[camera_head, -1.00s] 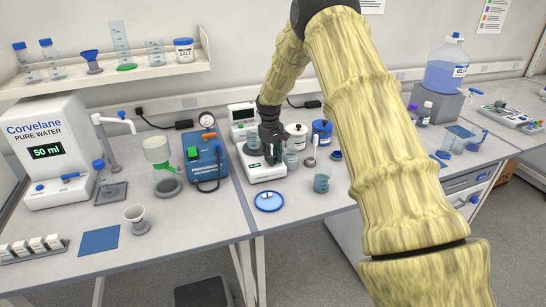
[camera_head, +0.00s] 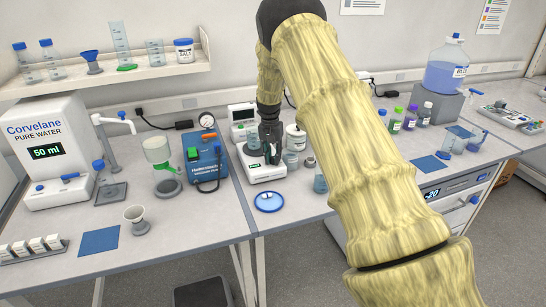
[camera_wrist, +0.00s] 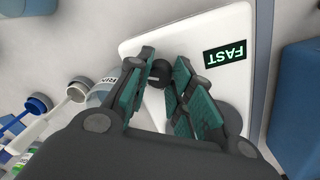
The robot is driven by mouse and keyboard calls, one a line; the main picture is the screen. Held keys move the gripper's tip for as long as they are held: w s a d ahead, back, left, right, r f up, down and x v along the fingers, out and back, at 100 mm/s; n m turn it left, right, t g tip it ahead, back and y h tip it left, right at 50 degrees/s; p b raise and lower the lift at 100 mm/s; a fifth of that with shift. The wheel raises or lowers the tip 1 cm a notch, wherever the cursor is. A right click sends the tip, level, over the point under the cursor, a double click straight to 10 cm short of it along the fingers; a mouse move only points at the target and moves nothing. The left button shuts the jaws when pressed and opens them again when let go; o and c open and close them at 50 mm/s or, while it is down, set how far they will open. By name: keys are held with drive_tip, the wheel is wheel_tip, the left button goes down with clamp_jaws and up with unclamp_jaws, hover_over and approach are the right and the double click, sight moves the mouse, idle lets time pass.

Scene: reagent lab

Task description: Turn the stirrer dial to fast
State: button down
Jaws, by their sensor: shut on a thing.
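The dark round dial (camera_wrist: 159,72) lies between the fingertips. My gripper (camera_wrist: 160,76) has its green-padded fingers around the dial and is shut on it; in the head view my gripper (camera_head: 270,152) is over the stirrer's front.
A blue dish (camera_head: 268,202) lies just in front of the stirrer. The blue vacuum unit (camera_head: 203,160) is close on the left. Beakers and a white jar (camera_head: 296,137) stand close on the right. Clear bench lies at the front left.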

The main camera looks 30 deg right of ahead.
drive_tip(key=shift+w+d+r+m, duration=0.1)
drive_tip(key=shift+w+r+m, duration=0.1)
drive_tip(key=shift+m, duration=0.2)
drive_tip(key=c, duration=1.2)
unclamp_jaws()
drive_tip(key=shift+s, duration=0.1)
drive_tip(key=shift+c, duration=0.2)
drive_tip(key=shift+f, duration=0.1)
